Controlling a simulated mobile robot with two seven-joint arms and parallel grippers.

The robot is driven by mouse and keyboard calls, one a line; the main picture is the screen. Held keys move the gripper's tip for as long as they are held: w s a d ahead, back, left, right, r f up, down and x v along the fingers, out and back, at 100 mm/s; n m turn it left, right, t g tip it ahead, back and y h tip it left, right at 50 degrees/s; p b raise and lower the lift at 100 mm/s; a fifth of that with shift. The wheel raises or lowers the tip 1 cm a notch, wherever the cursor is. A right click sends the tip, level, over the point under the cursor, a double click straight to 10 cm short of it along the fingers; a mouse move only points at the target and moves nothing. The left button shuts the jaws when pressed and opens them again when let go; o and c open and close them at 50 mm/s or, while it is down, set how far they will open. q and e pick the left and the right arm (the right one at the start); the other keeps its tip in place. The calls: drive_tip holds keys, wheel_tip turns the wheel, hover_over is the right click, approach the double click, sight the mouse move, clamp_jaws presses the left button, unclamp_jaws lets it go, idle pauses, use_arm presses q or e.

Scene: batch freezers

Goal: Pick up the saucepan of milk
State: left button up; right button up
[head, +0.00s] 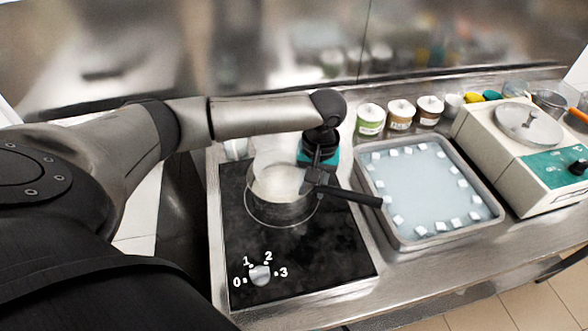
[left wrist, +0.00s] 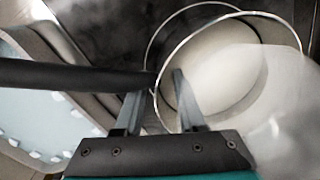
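The saucepan (head: 283,203) is a metal pan with white milk (head: 280,178) in it, over the ring of the black hob. Its dark handle (head: 352,196) points right, towards the ice tray. In the left wrist view the saucepan (left wrist: 225,112) fills the upper right, and its handle (left wrist: 70,75) comes in from the left. My left gripper (head: 314,186) is at the pan's handle side, fingers pointing down. In the left wrist view its fingers (left wrist: 160,90) stand apart, near the rim where the handle joins. Contact cannot be told. My right gripper is not in view.
The black hob (head: 250,240) has a knob (head: 260,275) marked 0 to 3. A metal tray (head: 410,243) with pale liquid and ice cubes lies right of it. Behind are several lidded tubs (head: 400,115). A cream machine (head: 500,150) stands at the right. Pale steam hangs above the pan.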

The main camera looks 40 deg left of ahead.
use_arm(q)
drive_tip(key=shift+f, duration=0.9)
drive_tip(key=shift+c, duration=0.2)
clamp_jaws()
idle(0.5)
